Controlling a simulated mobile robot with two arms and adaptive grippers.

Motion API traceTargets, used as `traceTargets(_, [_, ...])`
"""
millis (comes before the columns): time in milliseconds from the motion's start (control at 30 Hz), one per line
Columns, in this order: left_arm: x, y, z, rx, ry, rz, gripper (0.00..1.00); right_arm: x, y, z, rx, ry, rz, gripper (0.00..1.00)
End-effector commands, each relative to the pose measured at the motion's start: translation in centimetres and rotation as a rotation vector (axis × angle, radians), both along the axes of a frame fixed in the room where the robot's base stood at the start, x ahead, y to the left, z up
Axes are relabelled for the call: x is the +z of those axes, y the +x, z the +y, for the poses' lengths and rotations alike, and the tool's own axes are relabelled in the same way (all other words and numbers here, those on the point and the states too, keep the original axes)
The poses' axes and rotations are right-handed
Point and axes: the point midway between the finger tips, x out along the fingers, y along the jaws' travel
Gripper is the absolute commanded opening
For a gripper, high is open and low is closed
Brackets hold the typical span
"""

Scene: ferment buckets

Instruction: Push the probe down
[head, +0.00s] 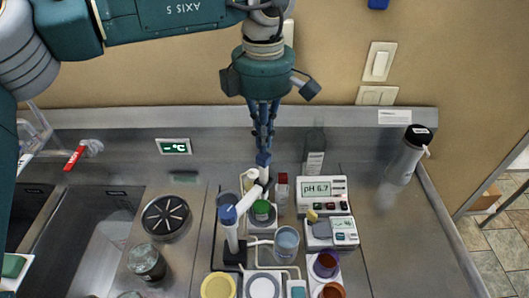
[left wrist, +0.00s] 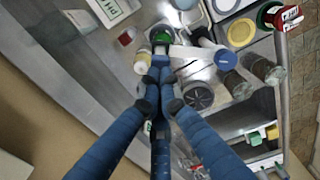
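The probe (head: 263,174) is a pale upright piece at the end of a white arm (head: 246,201), above a small container with green contents (head: 262,208). The arm runs from a stand with a blue knob (head: 228,214); the knob also shows in the left wrist view (left wrist: 225,59). My left gripper (head: 263,150) points down right over the probe, its blue fingers drawn together. In the left wrist view the fingertips (left wrist: 152,92) meet near the arm and hide the probe's top. I cannot tell whether they touch it. My right gripper is not in view.
A pH meter (head: 319,190) reading 6.7 stands right of the probe. A red-capped bottle (head: 282,192), a beaker (head: 286,244) and coloured cups crowd around. A sink (head: 98,250) lies left. A grey bottle (head: 407,156) stands right, with free counter (head: 400,240) in front.

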Motion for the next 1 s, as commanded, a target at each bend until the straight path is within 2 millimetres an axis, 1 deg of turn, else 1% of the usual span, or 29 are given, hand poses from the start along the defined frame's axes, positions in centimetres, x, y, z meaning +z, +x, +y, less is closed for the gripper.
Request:
traceTargets(267, [-0.3,0.0,0.0,0.000,0.000,0.000,0.00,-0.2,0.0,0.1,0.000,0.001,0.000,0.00])
traceTargets(1000, [-2.6,0.0,0.0,0.000,0.000,0.001,0.00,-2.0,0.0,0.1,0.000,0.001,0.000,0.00])
